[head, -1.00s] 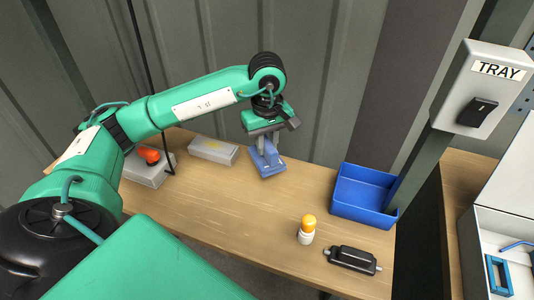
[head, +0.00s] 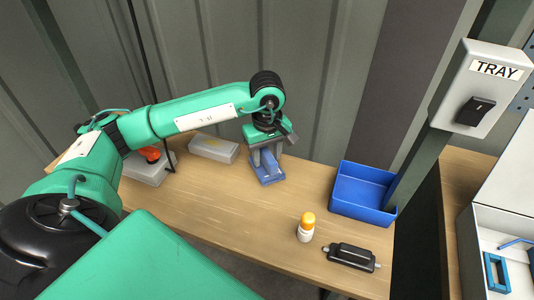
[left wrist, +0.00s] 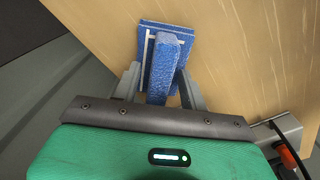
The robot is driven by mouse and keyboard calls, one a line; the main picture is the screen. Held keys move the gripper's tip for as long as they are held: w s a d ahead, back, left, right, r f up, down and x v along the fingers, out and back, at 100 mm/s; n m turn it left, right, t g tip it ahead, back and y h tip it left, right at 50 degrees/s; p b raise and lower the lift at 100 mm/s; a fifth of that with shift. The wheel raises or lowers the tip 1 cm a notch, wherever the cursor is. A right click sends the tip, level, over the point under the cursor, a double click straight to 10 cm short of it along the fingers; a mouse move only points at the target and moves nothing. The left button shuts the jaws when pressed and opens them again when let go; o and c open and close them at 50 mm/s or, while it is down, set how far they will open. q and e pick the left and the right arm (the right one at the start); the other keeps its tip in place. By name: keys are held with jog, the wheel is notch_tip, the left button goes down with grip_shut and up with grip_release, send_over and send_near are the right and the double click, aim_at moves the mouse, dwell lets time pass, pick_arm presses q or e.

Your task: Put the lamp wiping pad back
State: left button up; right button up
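The lamp wiping pad (head: 266,179), a blue block-like handle on a flat blue base, stands on the wooden table near its back edge, left of the blue tray. My left gripper (head: 267,154) is directly above it, with one finger on each side of the handle. In the left wrist view the pad (left wrist: 168,55) lies between the two grey fingers (left wrist: 159,88). Narrow gaps seem to show between the fingers and the handle, so the gripper looks open around it. My right gripper is in neither view.
A grey box (head: 214,148) lies just left of the pad, and a grey box with a red button (head: 150,155) is farther left. The blue tray (head: 345,207), an orange-capped white bottle (head: 305,231) and a black handled part (head: 351,257) are to the right. The middle of the table is clear.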

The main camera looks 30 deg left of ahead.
aim_at(267, 153)
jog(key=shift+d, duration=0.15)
pick_arm(q)
jog(key=shift+r, duration=0.35)
notch_tip(267, 153, up, 10)
jog(key=shift+f+b, duration=0.2)
jog(key=shift+b, duration=0.75)
jog(key=shift+r, duration=0.95)
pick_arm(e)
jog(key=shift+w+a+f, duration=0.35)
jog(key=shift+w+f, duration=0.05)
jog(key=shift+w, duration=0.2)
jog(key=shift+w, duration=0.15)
